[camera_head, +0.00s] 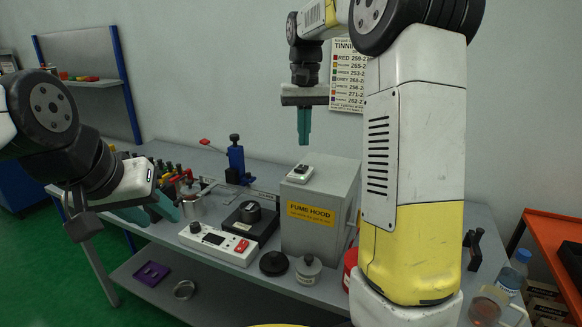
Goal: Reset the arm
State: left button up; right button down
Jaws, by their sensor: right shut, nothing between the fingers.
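My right gripper (304,127) hangs in front of the back wall, above the grey fume hood box (318,212). Its teal fingers point down, are together and hold nothing. They are clear of the box. The yellow and white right arm (420,150) fills the right middle of the view and hides part of the bench. My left gripper (150,212) is low at the left, over the left end of the bench. Its two teal fingers are spread apart, with nothing seen between them. It hides part of the bench behind it.
The grey bench (190,152) carries a white control box (217,243), a metal pot (192,204), a blue clamp stand (237,160), a black dial unit (250,222) and several tools. A small device (299,172) sits on the fume hood. An orange table (556,245) stands right.

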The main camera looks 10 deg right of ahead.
jog(key=shift+r, duration=0.5)
jog(key=s+a+f+t+y, duration=0.1)
jog(key=s+f+t, duration=0.1)
jog(key=s, duration=1)
jog(key=s+a+f+n+t+y, duration=0.1)
jog(key=s+t, duration=0.3)
jog(key=s, duration=0.8)
jog(key=shift+s+f, duration=0.15)
jog(key=shift+f, duration=0.4)
